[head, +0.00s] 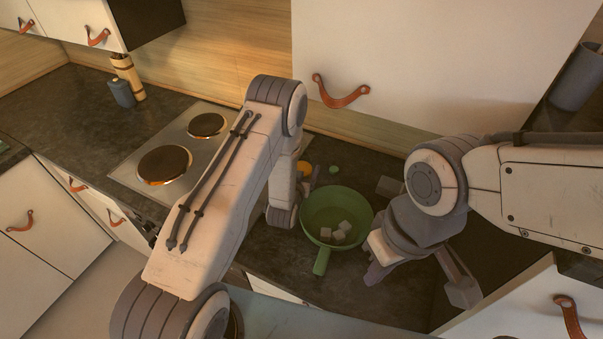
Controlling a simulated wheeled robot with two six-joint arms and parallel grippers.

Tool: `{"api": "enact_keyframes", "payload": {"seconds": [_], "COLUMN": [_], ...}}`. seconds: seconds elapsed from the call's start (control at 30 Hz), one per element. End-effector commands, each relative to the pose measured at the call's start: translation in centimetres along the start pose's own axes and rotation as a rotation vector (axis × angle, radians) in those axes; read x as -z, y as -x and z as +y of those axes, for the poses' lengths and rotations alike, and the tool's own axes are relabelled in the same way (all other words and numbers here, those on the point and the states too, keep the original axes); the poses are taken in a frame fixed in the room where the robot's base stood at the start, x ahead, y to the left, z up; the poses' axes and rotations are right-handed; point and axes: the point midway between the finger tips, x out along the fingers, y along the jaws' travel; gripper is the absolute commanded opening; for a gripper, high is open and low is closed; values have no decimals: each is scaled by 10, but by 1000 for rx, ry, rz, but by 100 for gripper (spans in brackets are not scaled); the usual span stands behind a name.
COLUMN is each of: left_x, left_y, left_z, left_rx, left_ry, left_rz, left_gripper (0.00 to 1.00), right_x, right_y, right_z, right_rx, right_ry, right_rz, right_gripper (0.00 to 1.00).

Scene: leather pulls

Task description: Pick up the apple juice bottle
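I cannot make out an apple juice bottle in the head view; parts of the counter are hidden behind my arms. My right gripper (420,278) points down over the counter at the right, its two fingers spread wide, with nothing seen between them. My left arm reaches in from the lower left, and its wrist end (283,208) is just left of the green pan. The fingers of my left gripper are mostly hidden, so its opening does not show.
A green pan (345,199) holding several pale cubes stands between my arms. Behind it are a small orange item (304,168) and a small green item (334,169). A stove (160,140), a wooden mill (128,75) and a blue-grey shaker (121,93) are at the left.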

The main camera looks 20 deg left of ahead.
Motion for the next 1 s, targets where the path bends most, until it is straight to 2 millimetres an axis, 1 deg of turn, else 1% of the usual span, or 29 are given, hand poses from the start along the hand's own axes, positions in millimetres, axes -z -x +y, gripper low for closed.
{"api": "enact_keyframes", "payload": {"seconds": [0.03, 0.07, 0.37, 0.53, 0.67, 1.0], "left_x": [0, 0, 3, 11, 24, 75], "left_y": [0, 0, 0, 2, 6, 22], "left_z": [0, 0, 0, 0, 0, 0], "left_rx": [0, 0, 0, 0, 0, 0], "left_ry": [0, 0, 0, 1, 1, 1], "left_rz": [1, 1, 6, 7, 9, 10], "left_gripper": [4, 0, 0, 0, 0, 0], "right_x": [0, 0, 0, 0, 0, -1], "right_y": [0, 0, 0, -3, -8, -22], "right_z": [0, 0, 0, 0, 1, 2], "right_rx": [0, 0, 0, 0, 0, 0], "right_ry": [0, 0, 0, 0, -1, -3], "right_rz": [0, 0, 0, 0, 0, 0], "right_gripper": [0, 0, 0, 0, 0, 0]}}
